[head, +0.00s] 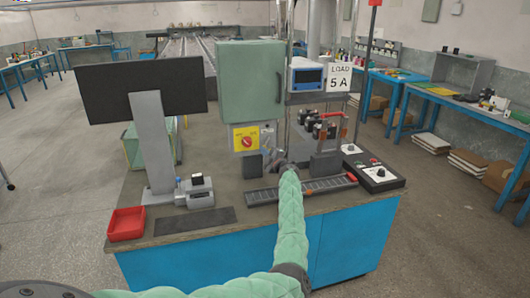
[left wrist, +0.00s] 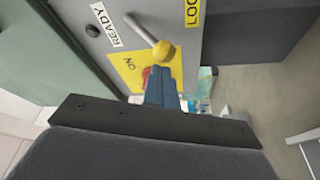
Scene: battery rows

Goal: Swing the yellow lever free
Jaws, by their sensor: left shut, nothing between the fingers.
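The yellow lever (left wrist: 163,50) shows in the left wrist view as a grey metal rod ending in a round yellow knob. It slants across a grey panel between a "READY" label (left wrist: 118,25) and a partly cut-off yellow label (left wrist: 193,12). My left gripper (left wrist: 164,80) is shut and empty, its blue fingertips just below the knob. I cannot tell whether they touch it. In the head view my left gripper (head: 274,161) is at the front of the equipment, small and partly hidden by its own wrist; the lever is not clear there. My right gripper is not in view.
A yellow switch plate with a red knob (head: 247,142) is close left of the gripper, under a green cabinet (head: 252,80). A slotted black strip (head: 300,190) lies in front. A monitor (head: 140,90), red tray (head: 126,223) and control box (head: 375,173) share the bench.

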